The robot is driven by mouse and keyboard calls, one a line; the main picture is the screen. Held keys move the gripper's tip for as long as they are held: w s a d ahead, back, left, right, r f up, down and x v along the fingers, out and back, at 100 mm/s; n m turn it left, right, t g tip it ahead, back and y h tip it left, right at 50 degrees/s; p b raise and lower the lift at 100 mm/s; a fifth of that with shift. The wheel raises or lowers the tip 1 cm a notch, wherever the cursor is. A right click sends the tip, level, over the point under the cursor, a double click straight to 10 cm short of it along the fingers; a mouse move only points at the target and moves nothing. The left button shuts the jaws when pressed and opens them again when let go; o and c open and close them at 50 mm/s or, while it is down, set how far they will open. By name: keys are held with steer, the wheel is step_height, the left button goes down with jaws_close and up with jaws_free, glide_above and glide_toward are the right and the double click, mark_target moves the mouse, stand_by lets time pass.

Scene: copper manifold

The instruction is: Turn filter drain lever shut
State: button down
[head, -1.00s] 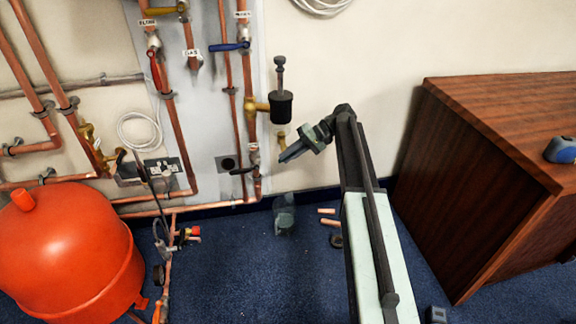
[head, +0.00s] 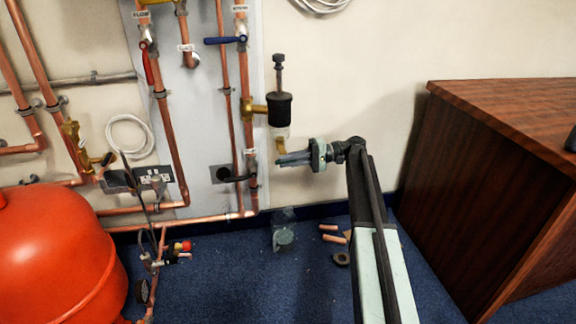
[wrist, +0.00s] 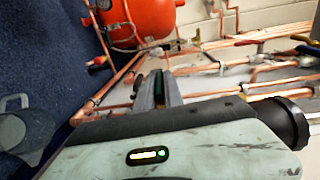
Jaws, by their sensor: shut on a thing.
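The filter (head: 279,108) has a black body and a pale bowl on the copper pipework. Its brass drain (head: 286,146) hangs below the bowl, with the lever at its lower end. My gripper (head: 280,160) reaches in from the right, level, just under the drain. Its jaws are shut on the drain lever, which they mostly hide. In the wrist view my gripper (wrist: 158,88) shows its two grey jaws with a dark gap between them; the lever cannot be made out there.
A blue lever (head: 226,41) and a red lever (head: 148,66) are higher up. An orange tank (head: 60,255) stands left, a wooden cabinet (head: 480,190) right. Copper offcuts (head: 330,233) lie on the blue floor.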

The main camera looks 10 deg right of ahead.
stand_by(0.3)
steer(key=c, duration=1.5)
jaws_free()
steer(key=shift+o, duration=0.2)
